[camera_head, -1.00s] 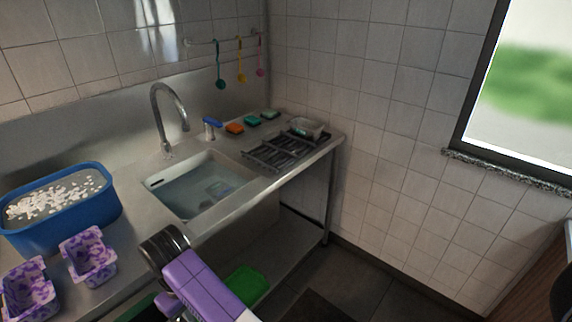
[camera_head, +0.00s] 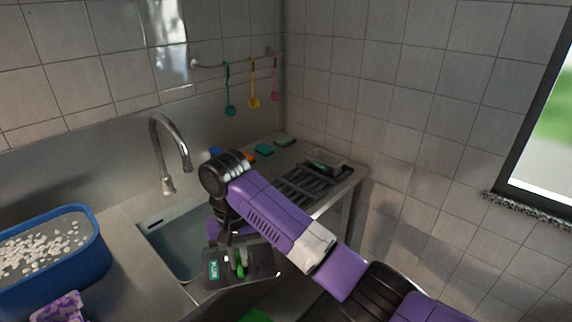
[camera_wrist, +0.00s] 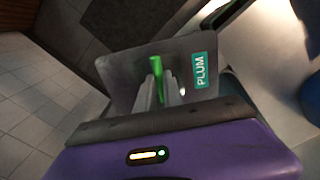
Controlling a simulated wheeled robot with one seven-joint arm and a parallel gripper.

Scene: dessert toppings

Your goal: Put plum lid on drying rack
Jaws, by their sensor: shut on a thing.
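The plum lid (camera_head: 214,277) is a dark grey, flat plate with a teal PLUM label and a green handle. My gripper (camera_head: 237,262) is shut on the green handle and holds the lid in the air at the front edge of the sink. In the wrist view my gripper (camera_wrist: 163,88) has its fingers on either side of the handle, and the lid (camera_wrist: 120,75) spreads out beyond them. The drying rack (camera_head: 308,186) is a dark slatted rack on the counter right of the sink, partly hidden by my arm.
A clear container (camera_head: 325,161) sits at the rack's back end. Sponges (camera_head: 264,150) lie behind the rack. The faucet (camera_head: 168,150) rises behind the sink (camera_head: 165,240). A blue tub (camera_head: 50,265) stands at left with a purple patterned container (camera_head: 60,308). Utensils hang on the wall.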

